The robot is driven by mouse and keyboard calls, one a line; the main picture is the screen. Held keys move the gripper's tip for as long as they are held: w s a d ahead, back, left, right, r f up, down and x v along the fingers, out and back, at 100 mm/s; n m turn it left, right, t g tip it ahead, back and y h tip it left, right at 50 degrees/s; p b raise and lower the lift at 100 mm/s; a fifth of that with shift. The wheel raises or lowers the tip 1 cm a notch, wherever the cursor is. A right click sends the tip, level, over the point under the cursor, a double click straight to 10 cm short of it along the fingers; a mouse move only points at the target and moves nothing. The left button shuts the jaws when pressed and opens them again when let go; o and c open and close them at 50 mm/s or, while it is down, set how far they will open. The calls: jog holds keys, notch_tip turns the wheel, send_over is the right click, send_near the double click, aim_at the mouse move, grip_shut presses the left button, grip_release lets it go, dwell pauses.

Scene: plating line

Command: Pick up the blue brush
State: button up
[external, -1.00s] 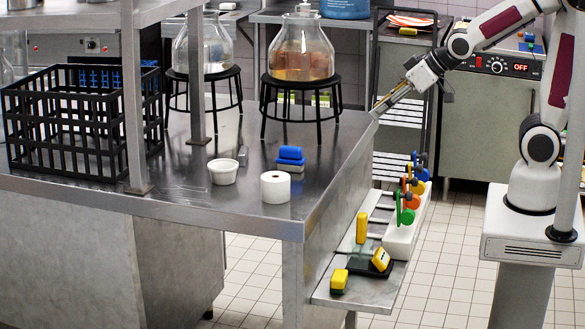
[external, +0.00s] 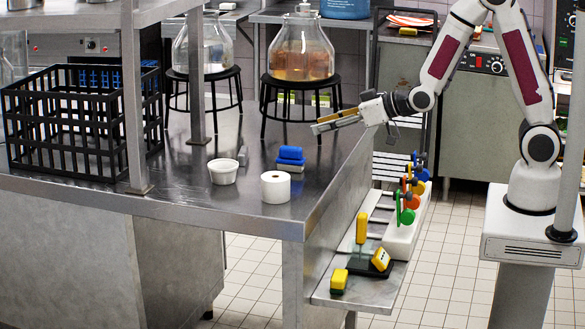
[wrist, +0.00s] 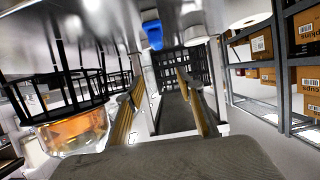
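The blue brush (external: 290,155) lies on the steel table, a blue body over a pale lower part. In the wrist view the blue brush (wrist: 152,33) shows near the top centre, beyond the fingertips. My gripper (external: 318,124) is above the table's right part, up and to the right of the brush in the external view and apart from it. In the wrist view its two fingers (wrist: 160,82) are spread with nothing between them.
A white roll (external: 275,188) and white bowl (external: 223,172) stand near the brush, with a small grey block (external: 243,156). A glass jar on a black stool (external: 302,79) stands close behind my gripper. A black crate (external: 80,125) is at left; a side shelf (external: 365,292) holds coloured items.

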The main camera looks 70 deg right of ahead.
aim_at(280, 152)
jog(key=w+f, duration=0.1)
jog(key=w+f+t, duration=0.1)
jog(key=f, duration=0.1)
jog(key=w+f+t, duration=0.1)
jog(key=shift+a+f, duration=0.15)
jog(key=shift+a+f+t, duration=0.1)
jog(key=shift+f+t, duration=0.6)
jog(key=shift+f, duration=0.45)
jog(key=shift+s+f+t, duration=0.3)
jog(key=shift+f+t, duration=0.2)
jog(key=shift+f, duration=0.25)
jog(key=shift+w, duration=1.3)
jog(key=shift+w, duration=0.1)
jog(key=shift+w+f, duration=0.2)
jog(key=shift+w, duration=1.05)
jog(key=shift+w+f, duration=0.15)
jog(key=shift+w, duration=1.1)
